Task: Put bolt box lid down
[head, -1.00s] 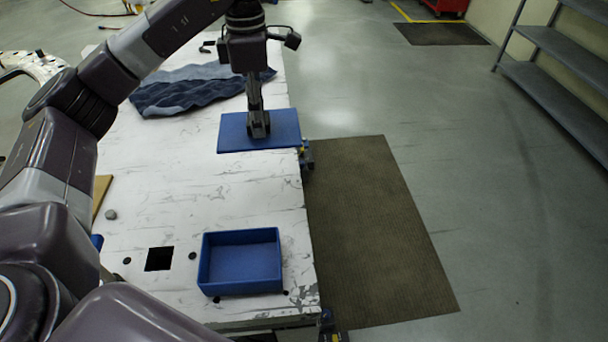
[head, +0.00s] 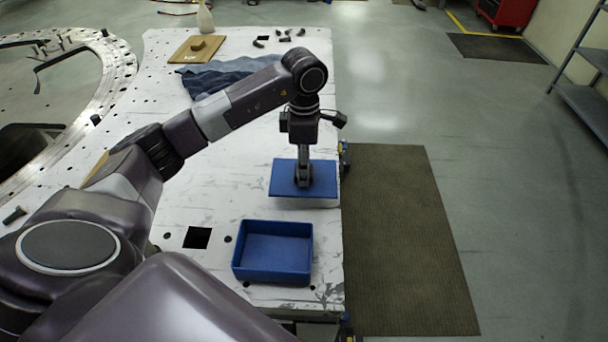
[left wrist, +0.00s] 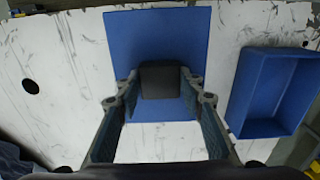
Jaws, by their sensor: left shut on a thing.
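The bolt box lid, a flat blue plate (head: 282,181), is over the white table, just beyond the box in the head view. A strip of shadow below its near edge suggests it is held a little above the tabletop. My left gripper (head: 303,180) points down and is shut on the lid's dark handle, which shows between the fingers in the left wrist view (left wrist: 161,80). The open blue bolt box (head: 236,262) stands near the table's front right corner; it looks empty. In the left wrist view the box (left wrist: 233,95) is right of the lid, apart from it. My right gripper is not seen.
The white table (head: 210,190) has a dark square hole (head: 197,238). A crumpled blue cloth (head: 225,78) and a brown board (head: 200,49) lie farther back. A dark floor mat (head: 405,230) lies right of the table. A metal turret plate (head: 112,62) is at left.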

